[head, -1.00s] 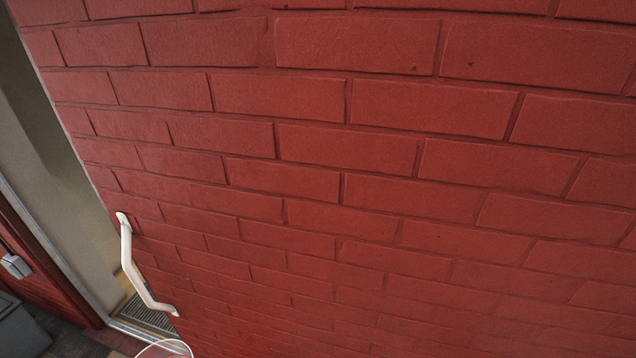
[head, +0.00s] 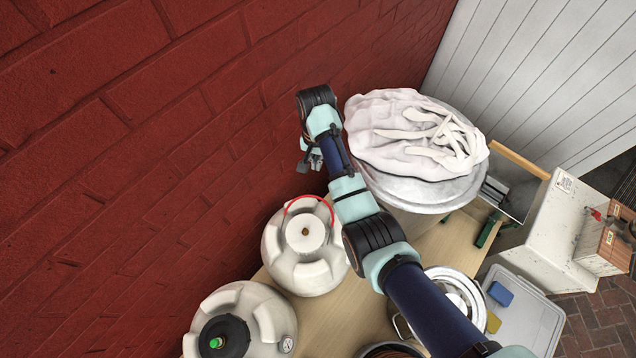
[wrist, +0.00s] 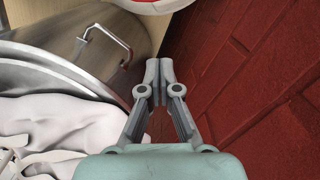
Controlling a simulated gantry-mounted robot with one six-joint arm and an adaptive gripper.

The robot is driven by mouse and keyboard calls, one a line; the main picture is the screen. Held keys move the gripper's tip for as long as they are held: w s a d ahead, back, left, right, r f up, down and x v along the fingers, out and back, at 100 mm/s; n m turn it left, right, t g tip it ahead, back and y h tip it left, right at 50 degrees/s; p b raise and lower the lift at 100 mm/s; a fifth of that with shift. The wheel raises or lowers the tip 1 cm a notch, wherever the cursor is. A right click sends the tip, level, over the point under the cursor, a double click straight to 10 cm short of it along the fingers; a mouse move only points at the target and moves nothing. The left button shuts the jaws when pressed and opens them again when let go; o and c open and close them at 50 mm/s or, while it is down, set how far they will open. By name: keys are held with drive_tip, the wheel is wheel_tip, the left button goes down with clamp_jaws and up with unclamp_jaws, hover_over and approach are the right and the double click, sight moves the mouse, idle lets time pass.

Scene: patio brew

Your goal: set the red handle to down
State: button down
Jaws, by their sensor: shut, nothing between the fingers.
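A thin red handle (head: 310,197) arches over the far side of the cap on a white rounded keg (head: 283,262), which stands against the brick wall. Whether it stands up or lies flat is hard to tell from this angle. In the wrist view a red curved edge on a white thing (wrist: 148,6) shows at the top, partly cut off. My gripper (head: 310,163) is beyond the keg, between the wall and a cloth-covered steel pot, apart from the handle. In the wrist view its fingers (wrist: 159,70) are together and empty.
The cloth-covered pot (head: 415,150) stands right of my gripper; its metal side handle (wrist: 122,48) juts towards my fingers. The red brick wall (head: 130,150) is close on the other side. A second white keg (head: 262,308) and a lidded steel pot (head: 462,282) share the wooden table (head: 325,312).

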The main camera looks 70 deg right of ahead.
wheel_tip(320, 180, down, 11)
drive_tip(key=s+b, duration=0.2)
drive_tip(key=shift+m, duration=0.3)
drive_tip(key=shift+w+a+r+p, duration=0.1)
drive_tip(key=shift+a+r+p, duration=0.35)
drive_tip(key=shift+a, duration=0.55)
drive_tip(key=shift+w+a+r+p, duration=0.1)
drive_tip(key=shift+a+r+p, duration=0.2)
drive_tip(key=shift+a+r, duration=0.45)
drive_tip(key=shift+a+f, duration=0.2)
